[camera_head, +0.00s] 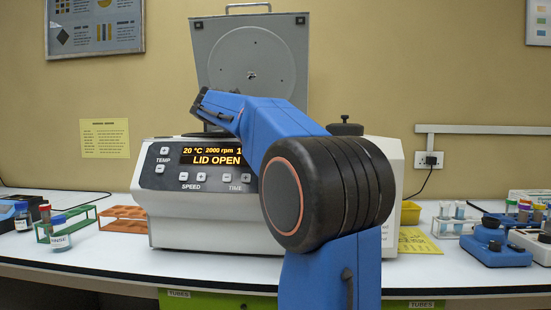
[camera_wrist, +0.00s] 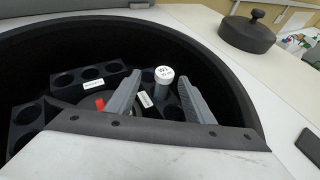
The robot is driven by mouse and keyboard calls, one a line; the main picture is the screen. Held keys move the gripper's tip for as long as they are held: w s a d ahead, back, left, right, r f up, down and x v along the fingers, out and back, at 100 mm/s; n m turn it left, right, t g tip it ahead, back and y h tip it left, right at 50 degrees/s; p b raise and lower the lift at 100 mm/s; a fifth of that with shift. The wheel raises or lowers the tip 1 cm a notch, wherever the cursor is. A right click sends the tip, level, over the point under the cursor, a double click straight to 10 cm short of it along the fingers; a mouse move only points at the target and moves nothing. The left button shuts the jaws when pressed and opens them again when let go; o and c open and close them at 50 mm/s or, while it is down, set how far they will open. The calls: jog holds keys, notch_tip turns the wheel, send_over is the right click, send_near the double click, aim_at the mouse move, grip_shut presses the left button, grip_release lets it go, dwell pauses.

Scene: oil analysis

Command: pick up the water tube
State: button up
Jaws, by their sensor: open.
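A white-capped tube (camera_wrist: 163,78) stands in a black rotor bucket inside the centrifuge bowl in the wrist view. Its cap has dark lettering, which seems to begin with W. My gripper (camera_wrist: 160,80) is open, with one grey finger on each side of this tube. I cannot tell whether either finger touches it. In the head view the centrifuge (camera_head: 157,205) has its lid up and its display reads "LID OPEN". My arm reaches over it there, and the bowl's inside and the tube are hidden.
Other black buckets (camera_wrist: 62,80) with empty holes and a red part (camera_wrist: 99,104) sit in the bowl. A black knobbed lid (camera_wrist: 247,33) lies on the right. Racks (camera_head: 122,212) stand left of the centrifuge.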

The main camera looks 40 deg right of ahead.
jog(key=x, duration=0.3)
jog(key=s+x, duration=0.1)
jog(key=shift+w+d+f, duration=0.1)
jog(key=shift+d+f, duration=0.05)
jog(key=shift+f, duration=0.2)
jog(key=shift+w+d+f, duration=0.1)
jog(key=shift+d+f, duration=0.1)
jog(key=shift+d, duration=0.15)
jog(key=shift+c, duration=0.6)
jog(key=c, duration=1)
